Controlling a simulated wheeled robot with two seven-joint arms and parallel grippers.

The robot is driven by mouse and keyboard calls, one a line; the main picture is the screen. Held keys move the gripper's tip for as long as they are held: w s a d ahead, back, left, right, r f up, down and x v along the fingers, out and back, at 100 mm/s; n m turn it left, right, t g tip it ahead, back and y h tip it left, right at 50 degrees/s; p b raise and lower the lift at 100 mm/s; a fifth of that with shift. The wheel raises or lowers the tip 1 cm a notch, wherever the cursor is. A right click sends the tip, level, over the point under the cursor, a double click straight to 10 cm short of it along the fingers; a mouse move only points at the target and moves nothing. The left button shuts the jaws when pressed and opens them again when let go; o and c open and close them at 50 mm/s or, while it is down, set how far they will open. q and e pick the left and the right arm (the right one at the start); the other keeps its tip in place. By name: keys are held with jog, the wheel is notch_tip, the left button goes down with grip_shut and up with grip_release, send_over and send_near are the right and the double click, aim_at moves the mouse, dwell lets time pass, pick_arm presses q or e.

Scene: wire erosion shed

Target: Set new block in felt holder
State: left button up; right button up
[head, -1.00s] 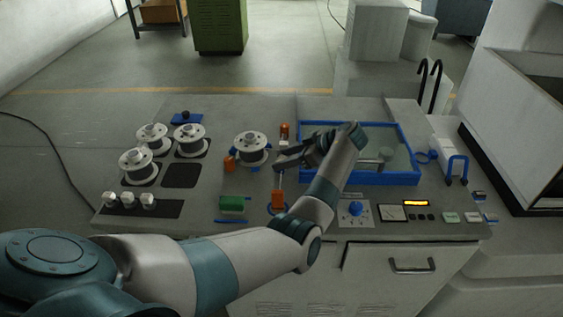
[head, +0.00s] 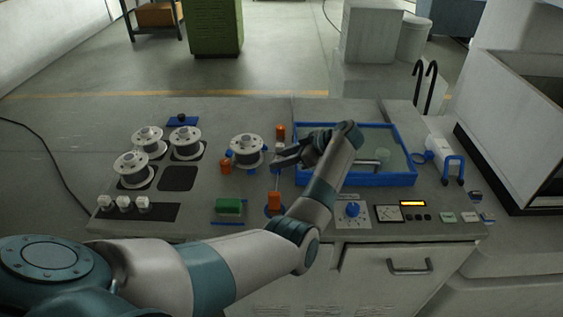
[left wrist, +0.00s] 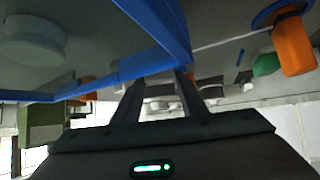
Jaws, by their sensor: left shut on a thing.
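My left gripper (head: 279,160) reaches in over the tray's left edge, its fingertips close to a thin wire. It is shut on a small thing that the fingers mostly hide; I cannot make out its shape. The fingers (left wrist: 155,88) also show in the left wrist view. A small white piece (head: 280,147) sits just beyond the fingertips, below an orange post (head: 281,132); I cannot tell whether it is the felt holder. My right gripper is not in view.
A blue-rimmed tray (head: 357,181) lies under my left wrist. A nearer orange post (head: 274,201) and a green block (head: 230,207) stand in front. Several white spools (head: 133,166) stand to the left. A control panel (head: 388,213) lies at the front right.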

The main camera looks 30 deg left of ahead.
pick_arm(q)
jog(key=shift+r, duration=0.3)
notch_tip(320, 180, up, 2)
jog(key=shift+r+b, duration=0.2)
jog(key=shift+b, duration=0.7)
jog(key=s+d+r+b, duration=0.1)
jog(key=d+r+b, duration=0.3)
jog(key=d+r, duration=0.3)
jog(key=d, duration=0.4)
jog(key=shift+s+d+r, duration=0.2)
jog(key=shift+s+d, duration=0.1)
